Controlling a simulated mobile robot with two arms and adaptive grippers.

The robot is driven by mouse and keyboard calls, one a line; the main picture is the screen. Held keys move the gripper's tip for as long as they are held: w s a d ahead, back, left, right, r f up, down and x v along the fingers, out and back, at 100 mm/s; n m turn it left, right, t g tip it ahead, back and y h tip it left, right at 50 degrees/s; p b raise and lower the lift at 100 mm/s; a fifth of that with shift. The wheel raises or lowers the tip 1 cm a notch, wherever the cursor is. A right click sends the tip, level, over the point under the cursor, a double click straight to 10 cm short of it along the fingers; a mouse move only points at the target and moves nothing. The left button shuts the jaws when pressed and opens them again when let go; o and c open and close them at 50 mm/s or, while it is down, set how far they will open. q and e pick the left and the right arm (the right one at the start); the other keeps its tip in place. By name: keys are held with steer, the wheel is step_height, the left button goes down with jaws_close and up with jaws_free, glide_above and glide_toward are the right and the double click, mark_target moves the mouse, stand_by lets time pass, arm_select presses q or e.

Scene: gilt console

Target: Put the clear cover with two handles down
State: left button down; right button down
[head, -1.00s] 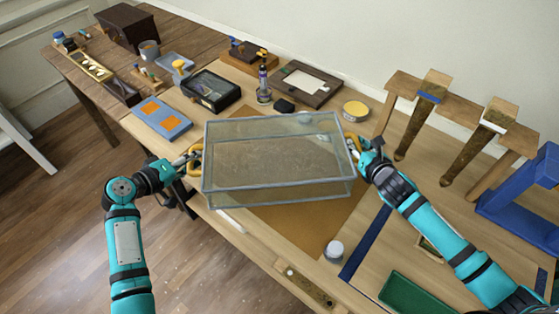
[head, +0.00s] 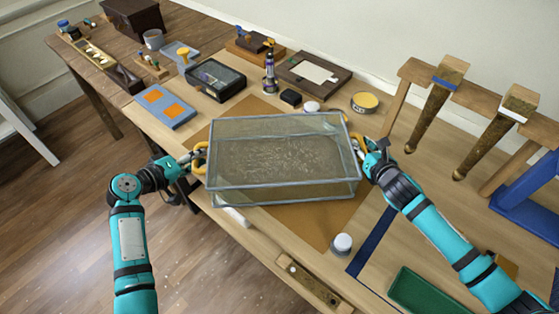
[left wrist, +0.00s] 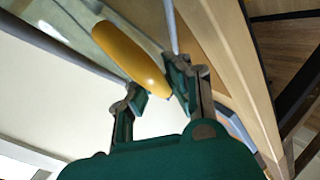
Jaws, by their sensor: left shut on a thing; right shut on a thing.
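The clear cover (head: 275,165) is a see-through box with grey edges and a yellow handle at each end. It is in the middle of the head view, over a brown mat (head: 318,222) on the workbench. My left gripper (head: 190,162) is shut on its left handle (head: 200,158). In the left wrist view, the yellow handle (left wrist: 132,55) lies between the fingers (left wrist: 155,90). My right gripper (head: 367,150) is shut on the right handle (head: 357,142). I cannot tell whether the cover's lower edge touches the mat.
A white-lidded jar (head: 342,244) stands in front of the cover's right corner. Behind the cover are a dark bottle (head: 269,75), a black case (head: 215,80), a yellow tin (head: 365,102) and a picture frame (head: 313,78). A green tray (head: 428,290) lies at front right.

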arm_select(q)
steer(key=c, duration=1.3)
jaws_free()
steer(key=shift+s+f, duration=0.1)
arm_select(e)
steer(key=c, duration=1.2)
jaws_free()
steer(key=shift+s+a+f, duration=0.1)
arm_select(q)
steer(key=shift+s+a, duration=0.15)
steer(key=shift+a, duration=0.1)
arm_select(e)
steer(key=shift+s, duration=0.15)
arm_select(q)
steer(key=v, duration=1.1)
steer(key=shift+s, duration=0.15)
arm_select(e)
steer(key=v, duration=1.1)
steer(key=shift+s+r, duration=0.25)
steer(key=shift+s, duration=0.05)
